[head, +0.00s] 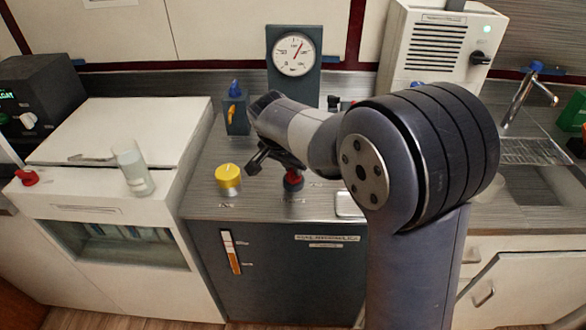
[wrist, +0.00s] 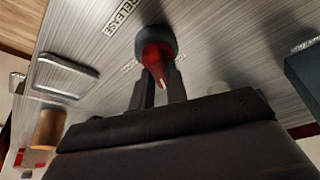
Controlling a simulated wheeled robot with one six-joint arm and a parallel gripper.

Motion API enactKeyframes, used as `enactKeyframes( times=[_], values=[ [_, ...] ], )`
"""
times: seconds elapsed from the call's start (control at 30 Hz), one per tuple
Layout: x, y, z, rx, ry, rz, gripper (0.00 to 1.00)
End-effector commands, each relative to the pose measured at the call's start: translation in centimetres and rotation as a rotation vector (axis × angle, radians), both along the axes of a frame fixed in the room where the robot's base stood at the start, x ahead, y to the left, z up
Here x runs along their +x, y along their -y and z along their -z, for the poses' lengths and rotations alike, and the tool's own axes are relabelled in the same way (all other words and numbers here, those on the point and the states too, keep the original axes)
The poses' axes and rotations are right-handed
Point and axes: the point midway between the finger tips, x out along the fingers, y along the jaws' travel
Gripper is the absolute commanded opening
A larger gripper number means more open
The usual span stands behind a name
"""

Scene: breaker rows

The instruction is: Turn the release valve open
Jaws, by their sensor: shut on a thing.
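The release valve (head: 293,180) is a small red-handled knob on a dark round base on the grey counter. In the wrist view its red handle (wrist: 157,57) points toward my gripper, with a label reading RELEASE on the counter close by. My gripper (wrist: 160,88) is shut on the red handle, one dark finger on each side. In the head view my gripper (head: 284,168) reaches down to the valve from above, and its fingers partly cover the handle. The handle's exact angle is hard to tell.
A yellow round knob (head: 228,178) stands left of the valve. A blue-topped block (head: 236,110) and a pressure gauge (head: 293,52) stand behind. A glass (head: 132,168) stands on the white unit at left. A sink with a tap (head: 530,90) is at right.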

Motion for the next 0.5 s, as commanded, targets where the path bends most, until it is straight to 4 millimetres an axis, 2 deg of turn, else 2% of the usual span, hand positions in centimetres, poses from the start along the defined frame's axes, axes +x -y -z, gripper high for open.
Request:
enactKeyframes(
  times=[0.5],
  values=[
    [0.27,-0.29,-0.06,-0.001,0.000,0.491,0.00]
  ],
)
